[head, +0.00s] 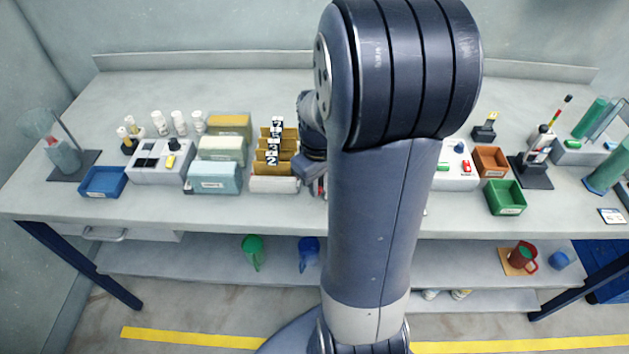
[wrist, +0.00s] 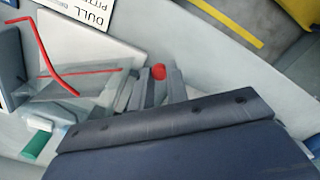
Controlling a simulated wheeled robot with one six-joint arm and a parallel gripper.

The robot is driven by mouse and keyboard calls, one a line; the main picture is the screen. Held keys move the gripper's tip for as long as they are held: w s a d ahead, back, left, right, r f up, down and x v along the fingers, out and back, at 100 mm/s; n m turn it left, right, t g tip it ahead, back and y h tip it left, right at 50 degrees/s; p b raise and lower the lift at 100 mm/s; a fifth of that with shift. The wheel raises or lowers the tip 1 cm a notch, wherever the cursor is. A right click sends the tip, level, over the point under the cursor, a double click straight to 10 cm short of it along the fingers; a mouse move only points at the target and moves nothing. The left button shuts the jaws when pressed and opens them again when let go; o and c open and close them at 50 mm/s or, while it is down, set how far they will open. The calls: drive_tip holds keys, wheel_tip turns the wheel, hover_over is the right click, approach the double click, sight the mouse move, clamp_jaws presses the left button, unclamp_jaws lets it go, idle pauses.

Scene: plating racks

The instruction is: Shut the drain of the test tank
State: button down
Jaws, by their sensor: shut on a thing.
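In the wrist view my gripper (wrist: 158,84) is shut on a small red rounded part (wrist: 159,71), which shows between its grey fingertips. The part looks like a handle or knob; the fingers hide what it joins. Left of the fingers, close by, is a clear-walled tank (wrist: 100,88) with a red line across it. A bent red tube or rod (wrist: 45,50) rises beside the tank. Whether the drain is open or shut cannot be told. In the head view my arm covers the tank, and only a bit of my gripper (head: 318,187) shows past it.
A printed card (wrist: 85,12) and a green-ended cylinder (wrist: 36,145) are near the tank in the wrist view. On the bench (head: 130,90), a card rack (head: 276,150) and boxes (head: 215,180) stand left of my arm. Orange (head: 491,160) and green (head: 507,198) bins stand right.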

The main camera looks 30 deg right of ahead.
drive_tip(key=shift+s+d+n, duration=0.2)
drive_tip(key=shift+d+n, duration=0.1)
drive_tip(key=shift+n, duration=0.8)
drive_tip(key=c, duration=1.4)
unclamp_jaws()
